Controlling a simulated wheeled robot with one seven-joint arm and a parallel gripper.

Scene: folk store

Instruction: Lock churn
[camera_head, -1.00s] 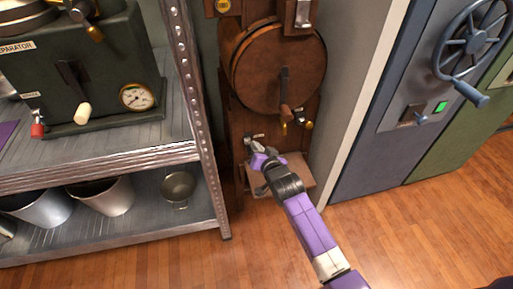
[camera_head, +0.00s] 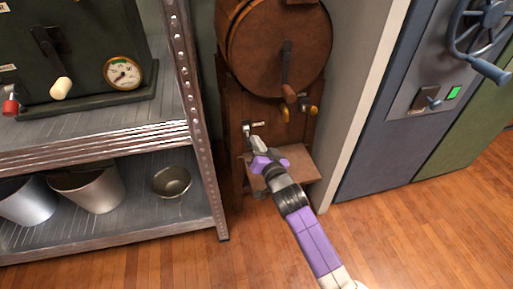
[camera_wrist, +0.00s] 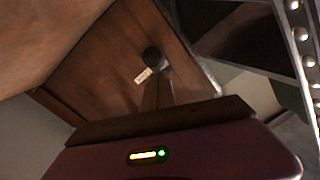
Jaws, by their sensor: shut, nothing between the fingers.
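The churn (camera_head: 275,55) is a round brown wooden barrel on a wooden stand, with a crank handle on its front. A small dark knob (camera_head: 247,129) with a pale label (camera_head: 258,124) sits on the stand's front board, below the barrel. In the wrist view the knob (camera_wrist: 153,58) and its label (camera_wrist: 142,75) lie just past my fingertips. My gripper (camera_head: 258,143) is shut and empty, just below the knob. It also shows in the wrist view (camera_wrist: 157,90). I cannot tell whether the fingertips touch the knob.
A wooden ledge (camera_head: 302,168) juts out under the board, beside my gripper. A metal shelf (camera_head: 110,207) with buckets and a bowl stands close on the left. A pale wall edge (camera_head: 362,100) and blue cabinet (camera_head: 385,150) stand right. The floor in front is clear.

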